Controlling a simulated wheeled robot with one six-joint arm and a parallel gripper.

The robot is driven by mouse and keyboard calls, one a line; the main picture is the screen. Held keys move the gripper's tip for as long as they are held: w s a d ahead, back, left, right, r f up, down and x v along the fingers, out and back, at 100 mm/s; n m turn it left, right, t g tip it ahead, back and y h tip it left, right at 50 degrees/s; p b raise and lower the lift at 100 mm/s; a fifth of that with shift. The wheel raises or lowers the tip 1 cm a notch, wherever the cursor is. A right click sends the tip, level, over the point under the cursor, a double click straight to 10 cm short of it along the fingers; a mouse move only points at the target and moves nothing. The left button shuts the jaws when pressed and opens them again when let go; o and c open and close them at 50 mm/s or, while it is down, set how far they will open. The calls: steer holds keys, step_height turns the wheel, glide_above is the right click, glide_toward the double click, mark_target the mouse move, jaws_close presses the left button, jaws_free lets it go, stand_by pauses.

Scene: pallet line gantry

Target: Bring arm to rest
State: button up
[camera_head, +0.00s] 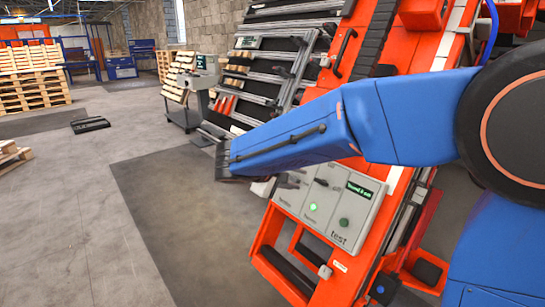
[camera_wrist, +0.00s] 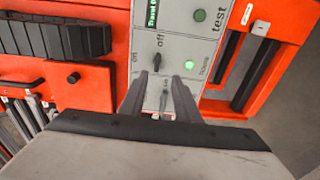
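My blue arm (camera_head: 385,120) reaches from the right across the head view. My gripper (camera_head: 222,160) is at its far end, in front of the orange machine. In the wrist view my gripper (camera_wrist: 161,78) has two grey fingers with a gap between them, and nothing is held. They point at the grey control panel (camera_wrist: 178,45). A small switch shows between the fingers; I cannot tell whether they touch it. The panel also shows below my arm in the head view (camera_head: 295,195), partly hidden by it.
The panel has a lit green button (camera_head: 313,207), a darker green button (camera_head: 344,222) and a green-text display (camera_head: 360,190). The orange frame (camera_head: 345,275) stands close below my arm. A grey cart (camera_head: 185,100) and stacked pallets (camera_head: 35,90) stand farther left. Open floor (camera_head: 75,210) lies left.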

steer(key=s+d+f+m+g+y, duration=0.3)
steer(key=s+d+m+g, duration=0.1)
steer(key=s+d, duration=1.15)
steer(key=s+f+m+y, duration=0.2)
steer(key=s+y, duration=0.1)
steer(key=s, duration=0.5)
steer(key=s+d+f+m+t+y, duration=0.1)
steer(key=s+f+y, duration=0.1)
steer(key=s, duration=0.7)
steer(key=shift+d+f+m+y, duration=0.2)
steer(key=shift+f+m+y, duration=0.1)
steer(key=shift+m+y, duration=0.15)
